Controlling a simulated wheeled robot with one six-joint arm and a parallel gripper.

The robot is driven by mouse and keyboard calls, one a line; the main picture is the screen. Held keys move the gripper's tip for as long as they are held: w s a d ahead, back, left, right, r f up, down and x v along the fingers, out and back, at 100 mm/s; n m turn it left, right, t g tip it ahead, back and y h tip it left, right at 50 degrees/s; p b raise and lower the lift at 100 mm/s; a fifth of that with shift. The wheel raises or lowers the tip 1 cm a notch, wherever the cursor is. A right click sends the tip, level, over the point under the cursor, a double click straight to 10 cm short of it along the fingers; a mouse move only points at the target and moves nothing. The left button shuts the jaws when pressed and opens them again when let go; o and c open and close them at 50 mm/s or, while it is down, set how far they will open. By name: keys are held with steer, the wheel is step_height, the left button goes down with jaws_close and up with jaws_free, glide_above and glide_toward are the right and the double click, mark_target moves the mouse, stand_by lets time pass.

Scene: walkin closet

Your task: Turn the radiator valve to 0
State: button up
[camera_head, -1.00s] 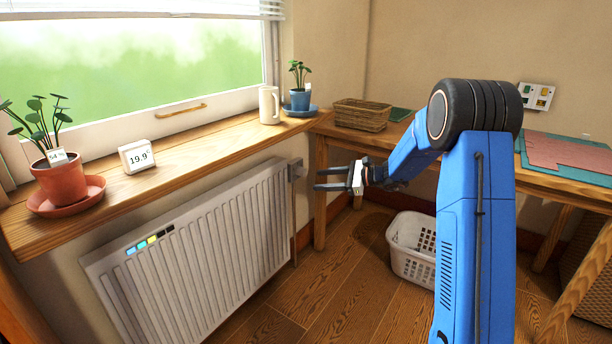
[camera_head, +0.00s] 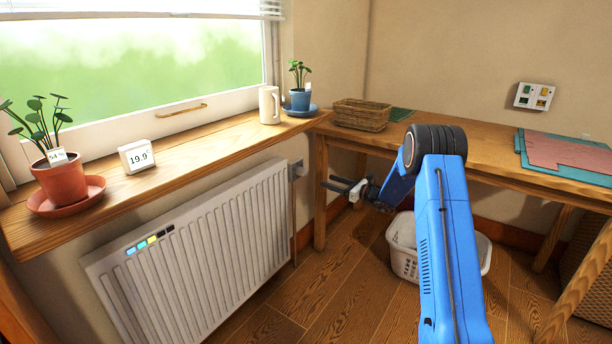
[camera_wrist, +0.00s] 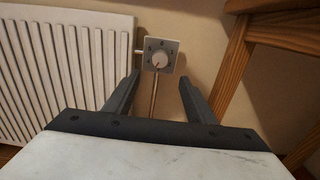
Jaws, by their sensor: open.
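The radiator valve is a pale square plate with a round knob and dark marks around it; it shows in the wrist view (camera_wrist: 159,57), above a thin vertical pipe. In the head view the valve (camera_head: 298,170) is small, at the right end of the white radiator (camera_head: 200,250). My gripper (camera_head: 328,182) is open and empty, to the right of the valve and apart from it. In the wrist view the valve lies just beyond and between the open fingertips (camera_wrist: 159,76). The number the knob points to is too small to read.
A wooden sill (camera_head: 200,150) runs above the radiator, with a plant, a display reading 19.9, a mug and a second plant. A desk (camera_head: 480,140) stands at the right; its leg (camera_wrist: 232,65) is close right of my gripper. A white basket (camera_head: 405,262) sits on the floor.

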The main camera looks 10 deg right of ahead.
mark_target(305, 174)
steer(key=x, duration=1.3)
steer(key=shift+w+a, duration=0.25)
steer(key=shift+c, duration=0.5)
steer(key=c, duration=0.9)
